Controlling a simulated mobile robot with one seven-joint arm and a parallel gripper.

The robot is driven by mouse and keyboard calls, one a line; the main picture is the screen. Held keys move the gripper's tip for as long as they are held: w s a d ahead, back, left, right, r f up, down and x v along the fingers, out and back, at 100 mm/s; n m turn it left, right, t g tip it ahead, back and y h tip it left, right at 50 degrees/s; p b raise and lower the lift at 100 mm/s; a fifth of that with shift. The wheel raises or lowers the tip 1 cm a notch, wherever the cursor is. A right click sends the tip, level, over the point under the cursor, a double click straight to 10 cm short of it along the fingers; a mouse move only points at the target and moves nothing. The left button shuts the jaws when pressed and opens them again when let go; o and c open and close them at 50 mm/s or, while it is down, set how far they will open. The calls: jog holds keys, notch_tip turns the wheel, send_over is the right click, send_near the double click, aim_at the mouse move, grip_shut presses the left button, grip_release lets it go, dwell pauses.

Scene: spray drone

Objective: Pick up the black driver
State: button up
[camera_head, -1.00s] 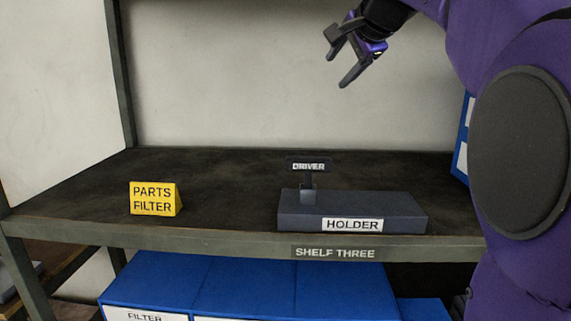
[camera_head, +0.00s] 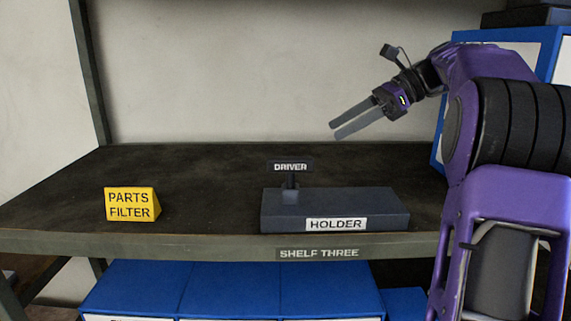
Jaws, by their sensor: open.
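The black driver (camera_head: 290,166) stands upright at the left end of the dark grey holder (camera_head: 380,208). Its wide top carries the white word DRIVER, and its lower end is hidden in the holder. The holder rests near the front edge of the shelf. My gripper (camera_head: 335,131) is open and empty. It is above the shelf, up and to the right of the driver, with its fingers pointing left and slightly down. It is apart from the driver.
A yellow parts filter block (camera_head: 132,205) sits on the shelf (camera_head: 210,190) to the left. Bare shelf lies between it and the holder. Blue boxes (camera_head: 230,290) stand below, and a blue and white box (camera_head: 535,50) is at the right behind my arm.

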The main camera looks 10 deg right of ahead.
jog(key=s+d+y, duration=0.1)
jog(key=b, duration=0.3)
send_near(277, 171)
jog(key=w+a, duration=0.1)
jog(key=a, duration=0.1)
jog(key=w+a+f, duration=0.1)
jog(key=a, duration=0.1)
jog(key=shift+w+f, duration=0.1)
jog(key=shift+w, duration=0.3)
jog(key=shift+s+f+b+x, duration=0.15)
jog(key=shift+b+x, duration=0.25)
jog(key=shift+x, duration=0.9)
jog(key=shift+s+f+b+x, duration=0.15)
jog(key=shift+b+x, duration=0.25)
jog(key=shift+x, duration=0.95)
jog(key=shift+d+r, duration=0.1)
jog(key=shift+d, duration=0.05)
grip_shut()
